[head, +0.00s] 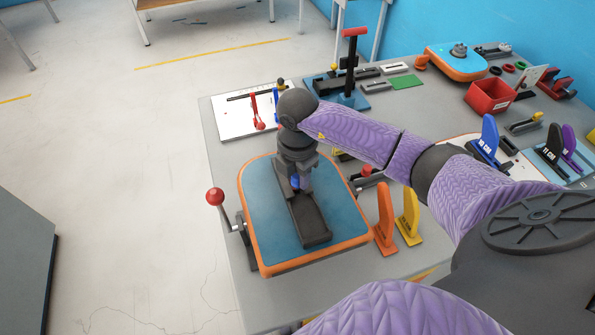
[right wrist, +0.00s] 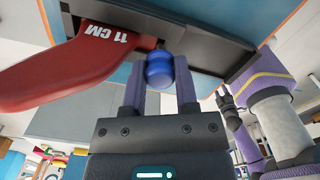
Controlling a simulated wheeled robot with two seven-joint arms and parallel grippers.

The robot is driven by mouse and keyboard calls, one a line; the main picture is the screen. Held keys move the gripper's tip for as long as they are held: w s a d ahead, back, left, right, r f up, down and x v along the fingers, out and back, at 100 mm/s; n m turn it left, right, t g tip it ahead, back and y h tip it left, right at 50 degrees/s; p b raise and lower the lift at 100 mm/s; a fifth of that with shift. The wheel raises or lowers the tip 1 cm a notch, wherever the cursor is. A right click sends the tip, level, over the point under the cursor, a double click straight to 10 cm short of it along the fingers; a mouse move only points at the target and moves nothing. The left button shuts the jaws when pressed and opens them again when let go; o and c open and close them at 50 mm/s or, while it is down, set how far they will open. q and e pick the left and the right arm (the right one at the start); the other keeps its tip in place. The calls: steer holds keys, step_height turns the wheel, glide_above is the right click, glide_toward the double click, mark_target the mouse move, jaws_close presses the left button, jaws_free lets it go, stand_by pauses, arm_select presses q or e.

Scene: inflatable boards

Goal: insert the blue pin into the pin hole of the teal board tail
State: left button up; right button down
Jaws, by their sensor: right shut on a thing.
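The teal board tail (head: 268,215) with an orange edge lies flat on the left part of the table. A long dark slotted box (head: 310,222) is set in it; it also shows at the top of the right wrist view (right wrist: 205,52). My right gripper (head: 297,184) points down over the far end of this box. It is shut on the blue pin (right wrist: 159,72), whose upper part in the right wrist view meets the dark box edge. I cannot tell how deep it sits. A red fin marked 11 CM (right wrist: 75,72) is beside the pin there. A possible left gripper (right wrist: 229,104) shows small and unclear.
A lever with a red knob (head: 215,197) stands at the board's left edge. Two orange and yellow fins (head: 384,220) stand to its right. A red bin (head: 489,97), a blue fin (head: 488,138) and another teal board (head: 456,63) are farther right. Free tabletop shows before the board.

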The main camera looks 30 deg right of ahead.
arm_select(q)
steer(key=shift+d+f, duration=0.15)
arm_select(e)
steer(key=shift+f, duration=0.25)
steer(key=shift+f+b, duration=0.45)
arm_select(q)
steer(key=shift+d+f, duration=0.4)
arm_select(e)
steer(key=shift+f, duration=0.1)
arm_select(q)
steer(key=shift+a+f, duration=0.1)
steer(key=shift+f, duration=0.05)
arm_select(e)
steer(key=shift+f, duration=0.2)
steer(key=c, duration=0.7)
jaws_free()
steer(key=o, duration=0.4)
steer(key=shift+s+r, duration=0.1)
steer(key=shift+s, duration=0.05)
arm_select(q)
steer(key=shift+s+a, duration=0.1)
steer(key=shift+a, duration=0.35)
steer(key=shift+d, duration=0.1)
